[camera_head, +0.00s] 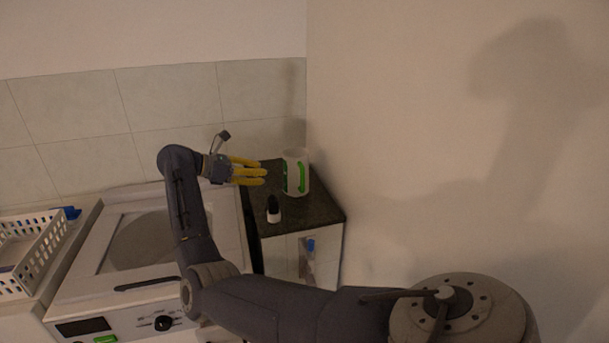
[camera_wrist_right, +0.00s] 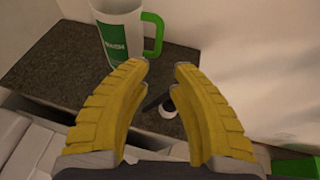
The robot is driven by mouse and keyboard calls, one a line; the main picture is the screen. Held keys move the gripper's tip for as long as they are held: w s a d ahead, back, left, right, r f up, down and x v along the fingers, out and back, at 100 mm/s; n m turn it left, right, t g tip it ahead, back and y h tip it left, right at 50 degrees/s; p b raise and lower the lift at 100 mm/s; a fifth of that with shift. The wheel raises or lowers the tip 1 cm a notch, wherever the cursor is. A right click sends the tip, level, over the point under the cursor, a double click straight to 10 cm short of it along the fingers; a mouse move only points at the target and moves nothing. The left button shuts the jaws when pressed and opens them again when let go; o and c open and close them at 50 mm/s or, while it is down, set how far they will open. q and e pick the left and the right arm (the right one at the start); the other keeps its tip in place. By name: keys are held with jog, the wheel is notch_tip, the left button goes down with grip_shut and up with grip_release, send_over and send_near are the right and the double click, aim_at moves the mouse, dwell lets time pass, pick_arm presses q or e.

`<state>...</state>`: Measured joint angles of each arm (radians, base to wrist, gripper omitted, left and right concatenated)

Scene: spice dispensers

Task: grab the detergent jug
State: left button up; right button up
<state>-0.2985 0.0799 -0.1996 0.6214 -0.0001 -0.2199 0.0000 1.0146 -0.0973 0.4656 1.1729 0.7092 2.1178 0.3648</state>
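The detergent jug (camera_head: 295,175) is white with a green handle and a green label. It stands upright on a small dark counter (camera_head: 310,212), close to the wall. In the right wrist view the jug (camera_wrist_right: 121,16) is at the top left, beyond the fingertips, with its handle on the right side. My right gripper (camera_head: 265,172) has yellow fingers and is just left of the jug, apart from it in the picture. In the wrist view its fingers (camera_wrist_right: 162,68) are spread with nothing held between them. My left gripper is not in view.
A small white bottle with a black top (camera_head: 273,209) stands on the counter in front of the jug. A white washing machine (camera_head: 75,285) is left of the counter. A white basket (camera_head: 40,255) is at the far left. Walls close off the back and right.

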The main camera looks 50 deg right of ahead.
aim_at(303, 179)
jog(key=x, duration=1.6)
jog(key=shift+s+d, duration=0.1)
jog(key=shift+d, duration=0.35)
grip_shut()
jog(key=shift+f, duration=0.1)
